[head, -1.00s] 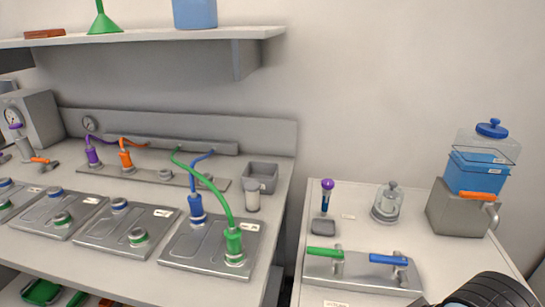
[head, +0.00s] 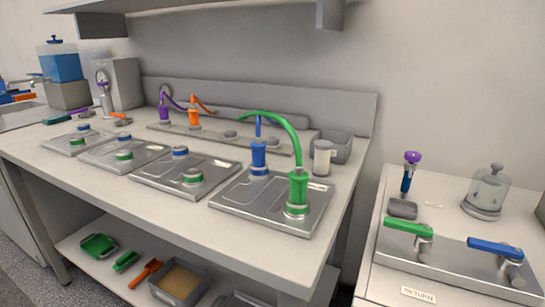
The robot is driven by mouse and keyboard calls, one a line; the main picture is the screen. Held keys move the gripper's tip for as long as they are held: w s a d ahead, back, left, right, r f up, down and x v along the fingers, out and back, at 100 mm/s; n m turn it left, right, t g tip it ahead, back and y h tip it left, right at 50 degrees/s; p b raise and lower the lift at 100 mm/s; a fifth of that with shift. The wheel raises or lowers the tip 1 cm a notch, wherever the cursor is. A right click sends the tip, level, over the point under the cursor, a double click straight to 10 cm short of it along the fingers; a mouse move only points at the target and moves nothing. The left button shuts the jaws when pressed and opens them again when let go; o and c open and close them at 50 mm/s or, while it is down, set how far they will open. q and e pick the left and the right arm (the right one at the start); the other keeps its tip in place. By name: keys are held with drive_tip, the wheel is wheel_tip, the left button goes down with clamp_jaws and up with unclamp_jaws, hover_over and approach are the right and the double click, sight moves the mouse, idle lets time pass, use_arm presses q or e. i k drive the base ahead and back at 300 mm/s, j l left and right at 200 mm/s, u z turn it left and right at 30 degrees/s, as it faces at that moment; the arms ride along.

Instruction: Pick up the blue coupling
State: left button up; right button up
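The blue coupling (head: 259,160) stands upright at the back of the nearest metal plate (head: 240,205) on the long bench. A blue hose rises from its top and passes behind the green hose. The green coupling (head: 298,194) stands on the same plate, in front and to the right, with its green hose (head: 290,130) arching up and back over the blue coupling. Neither of my grippers is in view.
More metal plates with blue and green ports (head: 124,156) run left along the bench. Purple (head: 164,110) and orange (head: 194,117) couplings stand on the rear strip. A gap separates the right table (head: 400,280).

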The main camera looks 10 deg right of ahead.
sight(258, 146)
drive_tip(key=i+j, duration=0.15)
drive_tip(key=j, duration=0.15)
drive_tip(key=i+j+z, duration=0.1)
drive_tip(key=j, duration=0.2)
drive_tip(key=i+j, duration=0.15)
drive_tip(key=j, duration=0.15)
drive_tip(key=i+j+z, duration=0.1)
drive_tip(key=j, duration=0.2)
